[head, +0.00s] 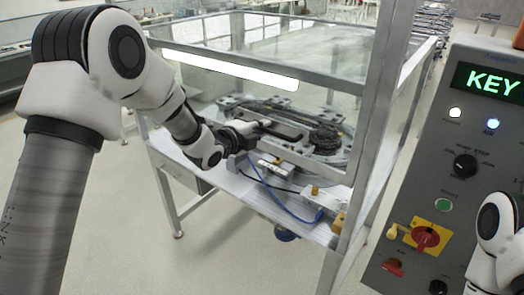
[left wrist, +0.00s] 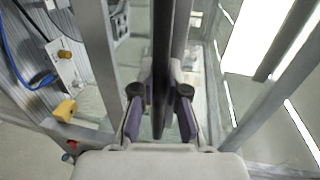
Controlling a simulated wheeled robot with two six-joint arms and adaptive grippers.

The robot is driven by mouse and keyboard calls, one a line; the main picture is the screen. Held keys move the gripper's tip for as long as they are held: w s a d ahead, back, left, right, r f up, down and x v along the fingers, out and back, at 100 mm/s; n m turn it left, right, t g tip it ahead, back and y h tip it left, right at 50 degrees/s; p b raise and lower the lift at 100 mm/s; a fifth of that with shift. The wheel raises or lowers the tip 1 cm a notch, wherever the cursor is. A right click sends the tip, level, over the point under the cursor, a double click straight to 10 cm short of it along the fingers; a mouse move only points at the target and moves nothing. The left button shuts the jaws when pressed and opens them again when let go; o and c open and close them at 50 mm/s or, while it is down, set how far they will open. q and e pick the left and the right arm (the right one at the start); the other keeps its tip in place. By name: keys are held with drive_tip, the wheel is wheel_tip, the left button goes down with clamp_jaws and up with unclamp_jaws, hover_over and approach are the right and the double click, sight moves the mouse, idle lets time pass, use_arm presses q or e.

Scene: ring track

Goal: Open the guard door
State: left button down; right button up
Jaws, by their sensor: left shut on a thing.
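The glazed guard enclosure (head: 372,105) with pale metal framing stands on a bench in the head view. I take its clear front panel as the guard door; its edges are hard to make out, and I cannot tell whether it stands ajar. My left gripper (head: 264,127) reaches the front of the enclosure and is at a dark bar-shaped handle (head: 285,132). In the left wrist view, the fingers of my left gripper (left wrist: 160,112) close on both sides of this dark upright bar (left wrist: 162,50). My right gripper is out of view.
The ring track (head: 325,140) lies inside the enclosure. A grey control panel (head: 405,205) at the right shows "KEY" in green, with lamps, knobs and a red rotary switch (head: 425,236) on a yellow plate. A blue cable (head: 272,195) hangs at the bench front. The floor at front is clear.

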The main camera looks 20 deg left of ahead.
use_arm(q)
wheel_tip(320, 180, up, 15)
drive_tip(key=p, duration=0.4)
drive_tip(key=shift+r, duration=0.1)
drive_tip(key=c, duration=1.4)
unclamp_jaws()
drive_tip(key=shift+c, duration=0.2)
approach(269, 73)
drive_tip(key=v, duration=0.5)
drive_tip(key=shift+s, duration=0.15)
